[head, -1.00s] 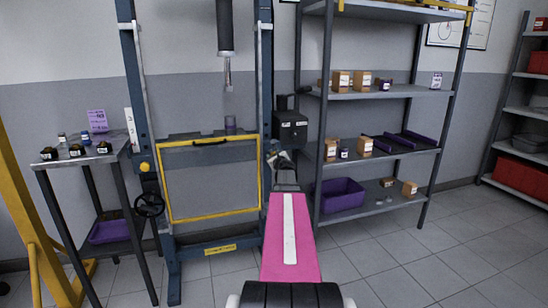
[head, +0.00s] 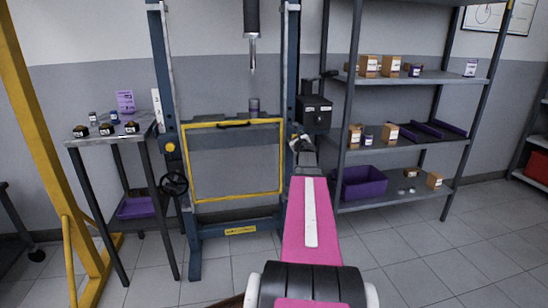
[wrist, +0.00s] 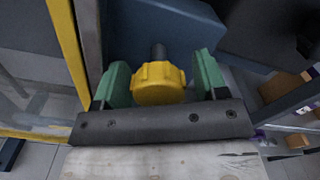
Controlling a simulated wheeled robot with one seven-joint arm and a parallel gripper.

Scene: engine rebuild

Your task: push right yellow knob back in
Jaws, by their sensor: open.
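The right yellow knob (wrist: 158,84) shows in the wrist view, on a dark shaft that runs back toward blue metal of the press. It stands between the two green fingertips of my open gripper (wrist: 160,78), close to the left one. A small gap shows at the right one; I cannot tell whether the left one touches. In the head view my gripper (head: 298,142) is at the press's right upright, and my pink arm link and wrist hide the right knob. The left yellow knob (head: 170,147) sits on the left upright of the blue press frame (head: 166,70).
A yellow-edged guard panel (head: 237,198) spans the press front. A black control box (head: 315,112) is beside the right upright. A shelf rack (head: 400,145) stands close on the right, and a small table (head: 92,139) on the left. The floor in front is largely clear.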

